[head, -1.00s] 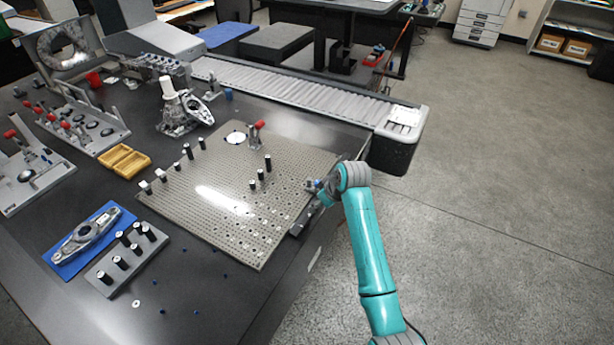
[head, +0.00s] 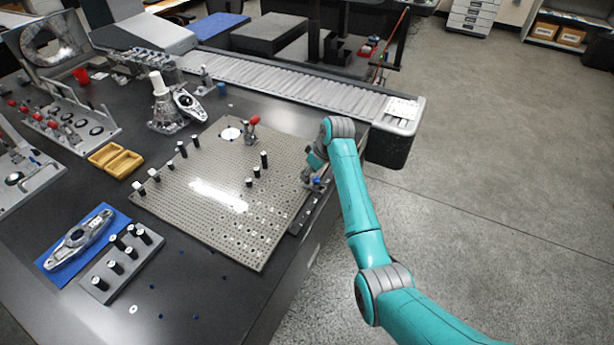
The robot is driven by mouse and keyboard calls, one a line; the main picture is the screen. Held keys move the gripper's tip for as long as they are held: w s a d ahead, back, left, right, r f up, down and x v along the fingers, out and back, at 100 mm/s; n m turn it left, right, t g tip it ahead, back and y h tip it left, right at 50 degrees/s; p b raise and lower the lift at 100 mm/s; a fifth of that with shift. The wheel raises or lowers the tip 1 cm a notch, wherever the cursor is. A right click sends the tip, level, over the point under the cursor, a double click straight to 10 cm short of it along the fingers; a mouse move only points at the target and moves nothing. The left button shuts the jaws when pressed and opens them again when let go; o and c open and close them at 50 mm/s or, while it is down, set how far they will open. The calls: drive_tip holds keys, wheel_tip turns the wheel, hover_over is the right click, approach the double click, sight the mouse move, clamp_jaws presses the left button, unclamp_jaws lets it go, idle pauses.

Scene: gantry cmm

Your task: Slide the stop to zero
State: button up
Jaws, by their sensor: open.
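A dark rail (head: 303,217) runs along the right edge of the perforated plate (head: 212,237). A small stop with a blue knob (head: 317,181) sits on the rail, toward its far end. My gripper (head: 308,175) is open at the far right of the plate, right by the stop. The wrist hides part of the gripper and the far end of the rail. I cannot tell whether the fingers touch the stop or stand around it. The scale marks on the rail and its zero are too small to read.
Black pins and a red-handled clamp (head: 252,128) stand on the plate. A roller conveyor (head: 290,92) lies behind it. A yellow tray (head: 123,163), a blue mat (head: 60,273) and a grey pin block (head: 95,291) are at left. The floor at right is clear.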

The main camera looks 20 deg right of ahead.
drive_tip(key=shift+x, duration=1.65)
clamp_jaws()
